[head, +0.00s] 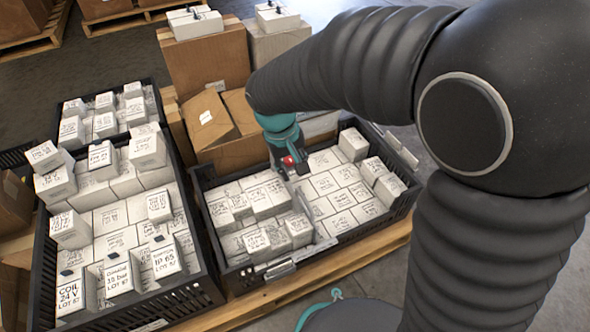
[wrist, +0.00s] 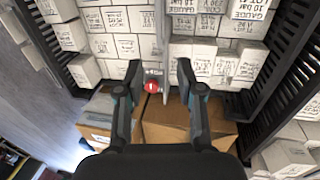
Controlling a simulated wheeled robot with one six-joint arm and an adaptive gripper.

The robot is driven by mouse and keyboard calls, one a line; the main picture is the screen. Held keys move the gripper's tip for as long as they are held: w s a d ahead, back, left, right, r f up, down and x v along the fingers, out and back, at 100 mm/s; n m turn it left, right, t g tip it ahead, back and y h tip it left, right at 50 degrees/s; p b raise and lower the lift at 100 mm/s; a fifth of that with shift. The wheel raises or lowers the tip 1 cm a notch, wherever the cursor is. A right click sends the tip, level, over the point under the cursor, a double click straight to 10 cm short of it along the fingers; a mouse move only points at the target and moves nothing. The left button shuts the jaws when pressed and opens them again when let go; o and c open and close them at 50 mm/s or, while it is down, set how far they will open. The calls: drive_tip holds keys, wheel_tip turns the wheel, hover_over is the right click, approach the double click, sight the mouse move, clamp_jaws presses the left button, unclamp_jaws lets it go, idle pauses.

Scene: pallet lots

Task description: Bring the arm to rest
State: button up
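In the head view my arm reaches over the right black crate (head: 335,247), and the gripper (head: 290,170) is at that crate's back side, partly hidden by the arm. A small red round part (wrist: 151,87) shows between the fingers in the wrist view, at the crate's divider. White labelled boxes (head: 335,183) fill the crate on both sides of the divider. I cannot tell whether the gripper touches anything.
A left black crate (head: 205,290) holds stacked white boxes, with another crate (head: 100,115) of boxes behind it. Cardboard boxes (head: 205,62) stand close behind the right crate, near my gripper. The crates stand on a wooden pallet (head: 375,255).

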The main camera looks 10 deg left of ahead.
idle(0.5)
drive_tip(key=s+d+r+m+t+p, duration=0.1)
drive_tip(key=s+d+r+m+p, duration=0.1)
drive_tip(key=d+r, duration=0.5)
drive_tip(key=s+d+r+m+t+y+p, duration=0.1)
drive_tip(key=s+d+r+m+p, duration=0.2)
drive_tip(key=s+d+r, duration=0.4)
drive_tip(key=s+d+r+m+t+p, duration=0.2)
drive_tip(key=s+d+r+p, duration=0.2)
drive_tip(key=d+r, duration=0.3)
drive_tip(key=s+d, duration=0.1)
drive_tip(key=d, duration=0.4)
drive_tip(key=shift+r+y, duration=0.35)
drive_tip(key=shift+y, duration=0.05)
idle(0.8)
